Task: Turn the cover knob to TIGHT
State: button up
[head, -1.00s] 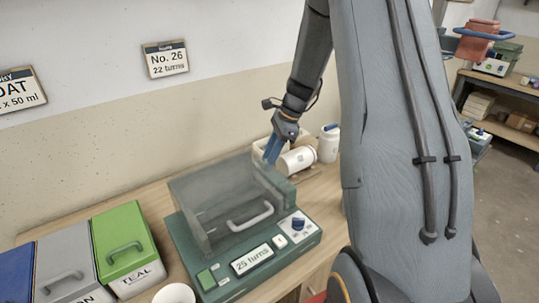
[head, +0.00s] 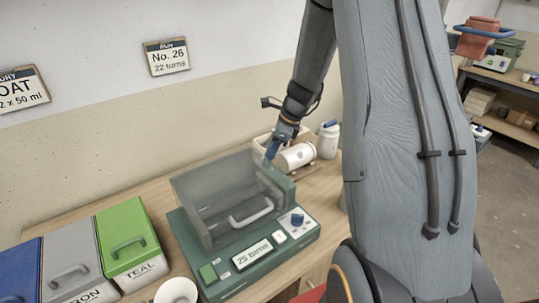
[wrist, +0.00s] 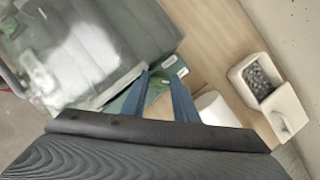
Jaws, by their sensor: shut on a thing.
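The green machine (head: 219,283) stands on the wooden bench with its clear cover (head: 215,190) down and a pale handle (head: 251,211) at the cover's front. My gripper (head: 271,154) reaches down at the machine's back right corner. In the wrist view my gripper (wrist: 158,90) has its two blue fingers around a small green part at the machine's edge, which I take as the cover knob (wrist: 157,88). The knob is mostly hidden, and its setting cannot be read. A small pale label (wrist: 182,72) shows beside the fingers.
A blue dial (head: 298,220) is on the machine's front panel. Lidded glaze bins, including a green one (head: 125,237), stand at left. A white bowl (head: 176,291) is in front.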

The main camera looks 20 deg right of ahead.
jog(key=shift+r, duration=0.1)
jog(key=o, duration=1.1)
jog(key=shift+c, duration=0.2)
jog(key=shift+s+a, duration=0.1)
jog(key=shift+s, duration=0.05)
jog(key=p+v, duration=0.5)
jog(key=v, duration=0.3)
jog(key=shift+d, duration=0.2)
